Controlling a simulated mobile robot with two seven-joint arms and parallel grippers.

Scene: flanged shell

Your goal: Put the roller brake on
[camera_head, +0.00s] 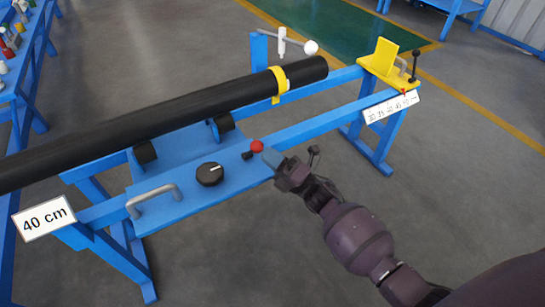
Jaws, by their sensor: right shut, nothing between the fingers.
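A small lever with a red ball knob (257,146) and a dark base stands on the blue panel of the bench (190,196); it looks like the roller brake. My right gripper (273,158) is shut and empty, its tips just right of the red knob; I cannot tell whether they touch it. A long black pipe (130,125) lies on black rollers (222,123) behind the panel, with a yellow band (279,85) near its right end. My left gripper is not in view.
A black dial (210,173) and a grey handle (153,201) are left of the lever. A "40 cm" sign (44,218) hangs at the left. A yellow stop (386,65) and a scale plate (391,107) are at the right.

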